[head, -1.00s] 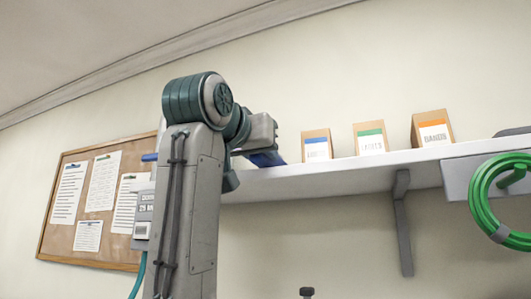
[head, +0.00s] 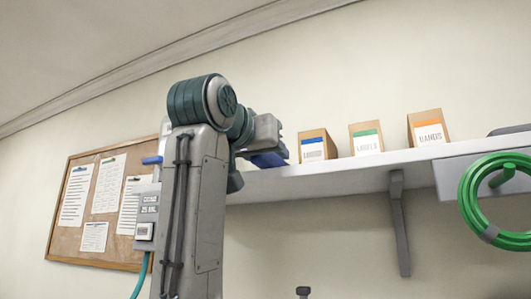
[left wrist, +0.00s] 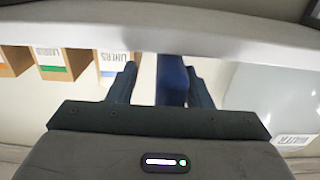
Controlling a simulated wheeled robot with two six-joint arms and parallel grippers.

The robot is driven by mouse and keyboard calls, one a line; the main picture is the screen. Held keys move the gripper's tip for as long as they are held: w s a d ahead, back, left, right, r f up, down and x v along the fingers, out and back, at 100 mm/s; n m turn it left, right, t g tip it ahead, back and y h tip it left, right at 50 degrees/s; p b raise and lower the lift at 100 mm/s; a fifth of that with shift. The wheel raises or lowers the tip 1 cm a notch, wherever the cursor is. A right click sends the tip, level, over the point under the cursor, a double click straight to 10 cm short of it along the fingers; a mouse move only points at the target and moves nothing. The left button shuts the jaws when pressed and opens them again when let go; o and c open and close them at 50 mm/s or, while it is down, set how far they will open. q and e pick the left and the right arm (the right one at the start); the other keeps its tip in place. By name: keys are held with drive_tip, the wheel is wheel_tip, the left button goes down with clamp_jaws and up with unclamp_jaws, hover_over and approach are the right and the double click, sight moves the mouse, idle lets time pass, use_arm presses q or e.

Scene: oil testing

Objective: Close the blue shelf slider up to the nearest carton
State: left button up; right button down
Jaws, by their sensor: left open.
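A blue slider (head: 268,159) is at the white shelf (head: 330,170), just left of the nearest carton (head: 316,147), which has a blue-edged label. A narrow gap shows between them in the head view. My left gripper (left wrist: 162,90) is open, its two fingers on either side of the blue slider (left wrist: 172,80) in the left wrist view. The slider is closer to the finger on the right; I cannot tell if they touch. The nearest carton (left wrist: 113,66) is just beyond the left finger there. My arm hides part of the gripper in the head view.
A carton with a green label (head: 365,140) and one with an orange label (head: 428,128) stand farther right on the shelf. A green hose coil (head: 468,205) hangs at the right. A corkboard (head: 70,230) is on the wall behind my arm.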

use_arm(q)
drive_tip(key=shift+s+a, duration=0.1)
drive_tip(key=shift+s, duration=0.15)
drive_tip(key=shift+s+a+b, duration=0.1)
drive_tip(key=shift+s+b, duration=0.25)
drive_tip(key=shift+s, duration=0.1)
drive_tip(key=b+v, duration=0.2)
drive_tip(key=v, duration=0.7)
use_arm(e)
drive_tip(key=w+a+r, duration=0.1)
drive_tip(key=w+r, duration=0.4)
drive_tip(key=r, duration=0.2)
drive_tip(key=shift+w+a+r, duration=0.2)
drive_tip(key=shift+a+r, duration=0.1)
drive_tip(key=shift+r, duration=0.05)
use_arm(q)
drive_tip(key=shift+s+a, duration=0.1)
drive_tip(key=shift+s, duration=0.05)
